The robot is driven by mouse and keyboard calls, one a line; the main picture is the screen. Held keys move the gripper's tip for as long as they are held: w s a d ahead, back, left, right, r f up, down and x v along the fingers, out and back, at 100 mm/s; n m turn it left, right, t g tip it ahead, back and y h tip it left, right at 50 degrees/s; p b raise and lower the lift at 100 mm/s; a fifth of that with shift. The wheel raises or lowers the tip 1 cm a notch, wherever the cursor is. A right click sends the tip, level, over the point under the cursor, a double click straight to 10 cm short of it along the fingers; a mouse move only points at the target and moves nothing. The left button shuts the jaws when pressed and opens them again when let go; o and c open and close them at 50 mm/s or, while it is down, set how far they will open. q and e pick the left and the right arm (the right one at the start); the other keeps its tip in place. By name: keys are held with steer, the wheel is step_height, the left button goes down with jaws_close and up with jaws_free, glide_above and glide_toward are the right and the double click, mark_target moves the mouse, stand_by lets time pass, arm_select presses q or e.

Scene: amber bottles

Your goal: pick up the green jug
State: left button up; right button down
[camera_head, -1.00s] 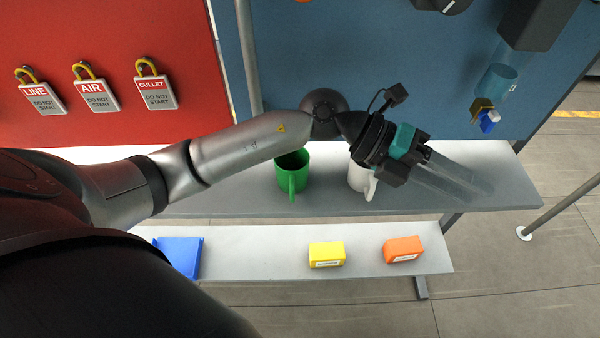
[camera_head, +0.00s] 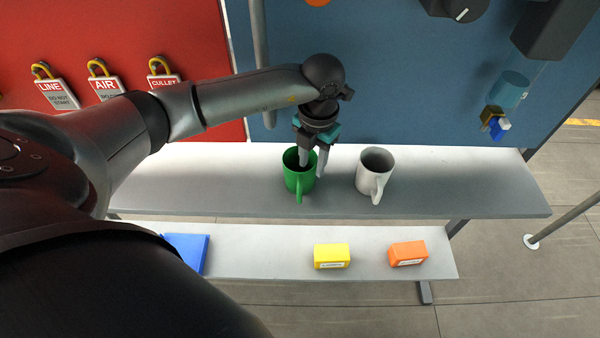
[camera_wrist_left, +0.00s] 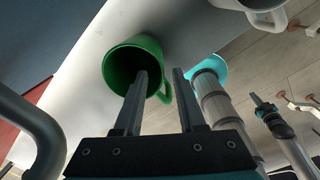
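The green jug (camera_head: 297,184) stands upright on the grey upper shelf, its handle towards me. My left gripper (camera_head: 313,170) points down at it, fingers apart. In the head view one finger reaches over or into the jug's mouth and the other is outside its right side. In the left wrist view the open fingers (camera_wrist_left: 160,71) show near the green jug (camera_wrist_left: 122,62), the left one across its mouth and the right one beyond the handle. Contact cannot be told. A dark tip that looks like my right gripper (camera_wrist_left: 262,103) is small in the left wrist view.
A white mug (camera_head: 372,178) stands on the upper shelf (camera_head: 470,185) right of the jug. The lower shelf holds a blue bin (camera_head: 188,252), a yellow box (camera_head: 331,256) and an orange box (camera_head: 408,253). The blue panel (camera_head: 400,90) rises behind. The shelf's right end is clear.

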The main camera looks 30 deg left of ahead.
mark_target(310, 190)
arm_select(q)
steer(key=shift+f+p, duration=0.4)
steer(key=shift+f, duration=3.2)
steer(key=shift+c, duration=0.2)
jaws_close()
